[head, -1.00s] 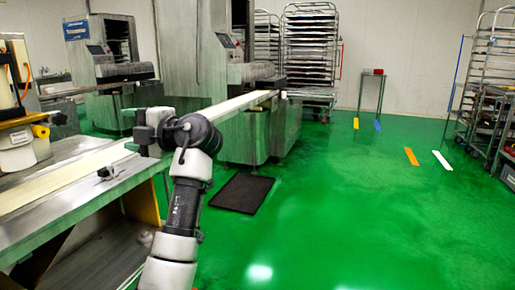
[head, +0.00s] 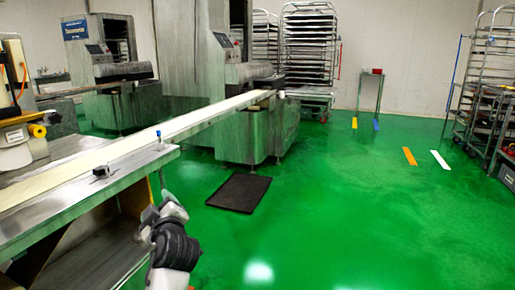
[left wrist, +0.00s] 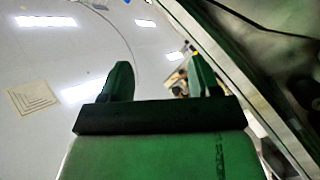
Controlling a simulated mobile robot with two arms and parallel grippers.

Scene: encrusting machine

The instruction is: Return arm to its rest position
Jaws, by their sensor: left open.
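My left gripper (head: 160,212) is low in the head view, in front of the steel machine table (head: 125,178) and below the level of its top. In the left wrist view the two fingers of the left gripper (left wrist: 160,78) stand apart with nothing between them. Ceiling lights (left wrist: 45,22) show beyond the fingers, so the gripper points upward. My right gripper is not in view.
A long pale conveyor belt (head: 190,122) runs along the table to a large machine (head: 245,115). A small blue-topped knob (head: 159,136) stands at the table edge. A black mat (head: 239,192) lies on the green floor. Open floor (head: 350,210) extends to the right.

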